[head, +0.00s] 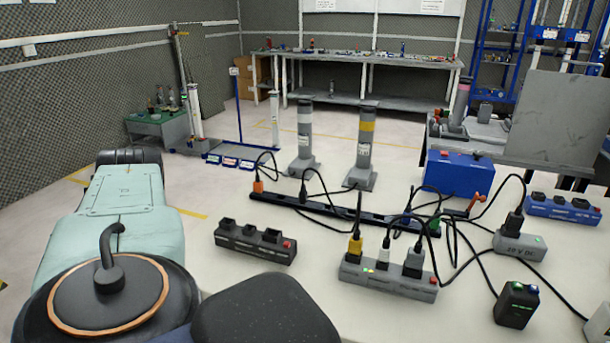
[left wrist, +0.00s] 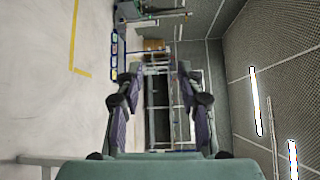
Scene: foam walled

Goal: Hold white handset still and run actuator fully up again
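Two upright grey columns stand on the floor or bench surface at the centre of the head view, and they look like actuators: one with pale bands (head: 304,140) and one with a yellow band (head: 366,143). A black cable runs to each one's foot. I cannot pick out a white handset for certain; a pale object (head: 599,326) is cut off at the lower right edge. My left gripper (left wrist: 155,85) shows in the left wrist view with its fingers apart and nothing between them. It points toward the room's wall and shelving, away from the columns. My right gripper is not in view.
A black power strip (head: 330,211), a dark socket block (head: 255,241) and a grey socket block (head: 388,279) lie among loose cables. A blue box (head: 458,174), a grey 20 V DC supply (head: 520,245) and a black box (head: 516,304) stand right. Pale surface is clear at left centre.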

